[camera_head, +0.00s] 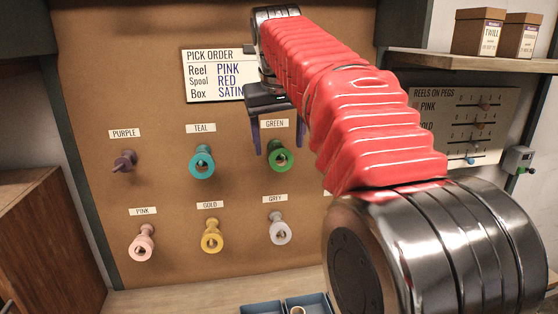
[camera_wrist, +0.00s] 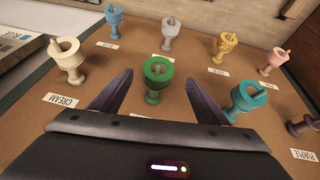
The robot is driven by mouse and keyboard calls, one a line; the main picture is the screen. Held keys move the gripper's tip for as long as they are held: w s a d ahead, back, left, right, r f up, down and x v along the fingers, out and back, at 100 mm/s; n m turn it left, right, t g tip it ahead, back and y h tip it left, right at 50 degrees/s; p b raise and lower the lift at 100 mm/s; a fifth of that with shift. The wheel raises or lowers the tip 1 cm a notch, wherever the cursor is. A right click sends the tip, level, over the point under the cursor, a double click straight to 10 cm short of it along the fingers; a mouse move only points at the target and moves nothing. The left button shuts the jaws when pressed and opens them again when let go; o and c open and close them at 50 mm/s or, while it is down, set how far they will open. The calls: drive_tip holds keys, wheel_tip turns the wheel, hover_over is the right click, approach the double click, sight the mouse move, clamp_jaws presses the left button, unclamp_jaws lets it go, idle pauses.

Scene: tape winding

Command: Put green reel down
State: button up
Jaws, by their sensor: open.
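The green reel (camera_head: 279,158) sits on its peg on the brown board, below the GREEN label (camera_head: 274,124). The wrist view also shows the green reel (camera_wrist: 157,72), with the peg's end in its centre. My gripper (camera_head: 279,134) is open and empty in front of the board. Its two dark fingers lie to either side of the reel in the wrist view (camera_wrist: 160,82), with gaps on both sides. I cannot tell how far the fingertips are from the board.
A cream reel (camera_wrist: 68,58) also shows. A PICK ORDER sign (camera_head: 213,75) is above.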

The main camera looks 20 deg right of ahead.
sight(280, 151)
drive_tip(key=shift+x, duration=2.6)
drive_tip(key=shift+d, duration=0.15)
drive_tip(key=shift+c, duration=0.6)
drive_tip(key=c, duration=1.1)
drive_tip(key=shift+r, duration=0.2)
drive_tip(key=shift+r, duration=0.6)
drive_tip(key=shift+s, duration=0.2)
drive_tip(key=s+a, duration=0.1)
drive_tip(key=s, duration=0.4)
drive_tip(key=s+a, duration=0.1)
drive_tip(key=s, duration=0.5)
drive_tip(key=s+a, duration=0.1)
drive_tip(key=s, duration=0.5)
drive_tip(key=shift+s+a, duration=0.2)
drive_tip(key=shift+a, duration=0.1)
